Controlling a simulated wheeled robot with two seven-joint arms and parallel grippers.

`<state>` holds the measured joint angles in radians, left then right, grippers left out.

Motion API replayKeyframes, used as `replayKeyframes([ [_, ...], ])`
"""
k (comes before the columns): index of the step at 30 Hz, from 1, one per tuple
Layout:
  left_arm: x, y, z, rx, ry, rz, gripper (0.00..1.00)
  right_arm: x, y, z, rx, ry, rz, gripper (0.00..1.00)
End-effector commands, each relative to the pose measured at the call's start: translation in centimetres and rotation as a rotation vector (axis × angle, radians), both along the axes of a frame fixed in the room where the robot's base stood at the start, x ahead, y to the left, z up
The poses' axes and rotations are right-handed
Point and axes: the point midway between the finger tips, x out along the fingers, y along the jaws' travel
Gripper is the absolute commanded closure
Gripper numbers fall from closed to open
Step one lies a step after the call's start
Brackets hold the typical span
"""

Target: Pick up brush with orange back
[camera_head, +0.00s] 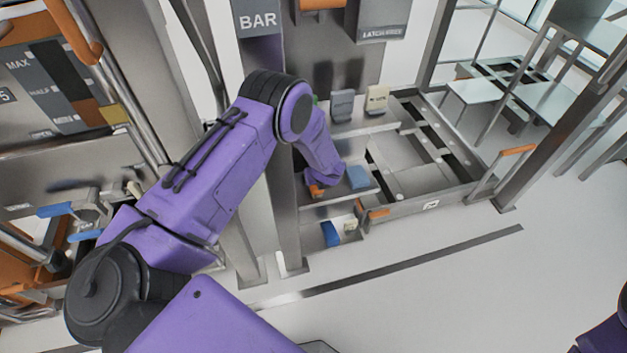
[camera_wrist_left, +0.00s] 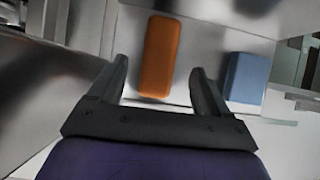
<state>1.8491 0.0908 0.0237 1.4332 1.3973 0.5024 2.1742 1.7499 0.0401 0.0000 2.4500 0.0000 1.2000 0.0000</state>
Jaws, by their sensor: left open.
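The orange-backed brush (camera_wrist_left: 160,58) lies on a metal shelf, its orange back facing the camera in the left wrist view. In the head view only a small orange part of it (camera_head: 316,190) shows beside my purple left wrist. My left gripper (camera_wrist_left: 161,82) is open, with one dark finger on each side of the brush's near end. I cannot tell whether the fingers touch it. My left gripper's fingers are hidden behind the wrist in the head view. A purple part of my right arm shows at the lower right edge of the head view, without its gripper.
A blue block-like item (camera_wrist_left: 244,78) lies just right of the brush; it also shows in the head view (camera_head: 358,177). Grey (camera_head: 342,105) and cream (camera_head: 377,99) items stand on the shelf behind. A metal post stands left of the shelf. The floor in front is clear.

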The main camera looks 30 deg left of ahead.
Motion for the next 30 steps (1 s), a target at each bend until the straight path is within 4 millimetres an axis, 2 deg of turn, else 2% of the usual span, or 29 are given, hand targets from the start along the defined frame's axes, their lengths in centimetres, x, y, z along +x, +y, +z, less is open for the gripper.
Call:
replayKeyframes([
  [10,1.7,2.0,-4.8,0.002,0.002,-0.002,0.22,0.0,0.0,0.0,0.0,0.0,0.0,0.57],
  [19,1.9,2.4,-5.3,0.002,0.002,-0.003,0.22,0.0,0.0,0.0,0.0,0.0,0.0,0.57],
  [24,1.9,2.4,-5.3,0.002,0.002,-0.003,0.78,0.0,0.0,0.0,0.0,0.0,0.0,0.57],
  [30,1.9,2.4,-5.3,0.002,0.003,-0.004,0.8,0.0,0.0,0.0,0.0,0.0,0.0,0.57],
])
